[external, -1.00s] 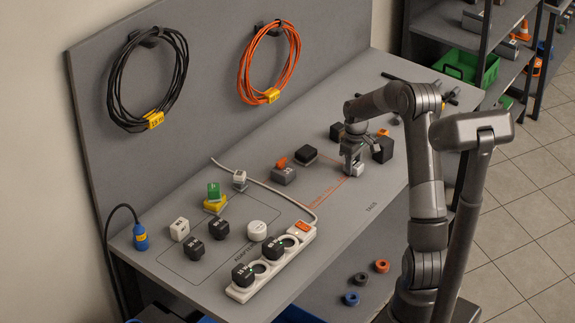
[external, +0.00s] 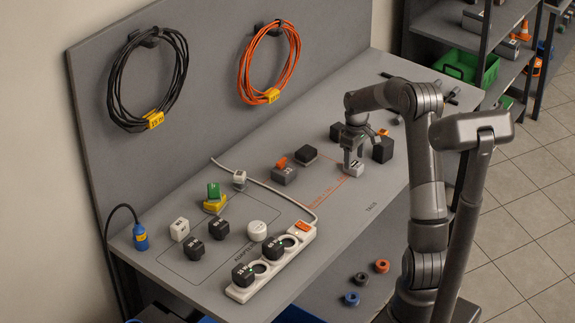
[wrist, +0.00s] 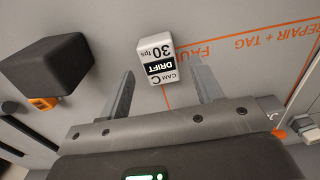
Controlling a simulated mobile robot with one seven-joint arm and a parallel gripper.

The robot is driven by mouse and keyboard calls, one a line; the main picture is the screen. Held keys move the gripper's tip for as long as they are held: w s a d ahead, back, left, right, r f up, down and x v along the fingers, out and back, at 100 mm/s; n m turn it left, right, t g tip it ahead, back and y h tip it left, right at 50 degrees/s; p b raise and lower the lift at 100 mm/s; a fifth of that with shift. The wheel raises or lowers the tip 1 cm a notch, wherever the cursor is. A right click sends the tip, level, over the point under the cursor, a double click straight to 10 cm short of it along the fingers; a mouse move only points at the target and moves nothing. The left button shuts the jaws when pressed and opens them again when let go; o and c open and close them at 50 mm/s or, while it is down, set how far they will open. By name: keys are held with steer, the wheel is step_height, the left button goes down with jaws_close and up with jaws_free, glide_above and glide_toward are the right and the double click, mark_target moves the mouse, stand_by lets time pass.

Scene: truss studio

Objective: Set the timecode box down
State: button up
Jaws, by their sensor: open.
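The timecode box is a small white block (wrist: 158,58) with a black-and-white label reading CAM C, DRIFT, 30 fps. In the external view the box (external: 354,169) rests on the grey bench at the far end of the orange-marked area. In the wrist view it covers part of the orange outline near its corner. My gripper (external: 353,158) is just above and around the box, pointing down. In the wrist view my gripper (wrist: 162,68) is open, with one finger on each side of the box and a gap on both sides.
Dark blocks stand close by: one at the right (external: 383,150) and one behind my gripper (external: 336,132). A black box (external: 306,155) and a grey box (external: 284,174) lie to the left. A power strip (external: 272,262) is at the front.

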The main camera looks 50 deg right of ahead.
mark_target(354, 164)
step_height(354, 164, up, 9)
steer(key=s+a+r+h, duration=0.1)
steer(key=a+r, duration=0.5)
steer(key=a, duration=0.5)
steer(key=s+a+r+t, duration=0.1)
steer(key=s+a+r, duration=0.2)
steer(key=a, duration=0.3)
steer(key=s+a+r+t, duration=0.1)
steer(key=s+a+r, duration=0.15)
steer(key=a, duration=0.35)
steer(key=s+a+f+t+y, duration=0.1)
steer(key=s+a+t, duration=0.2)
steer(key=s+a, duration=1)
steer(key=shift+s+t, duration=0.3)
steer(key=shift+s, duration=0.95)
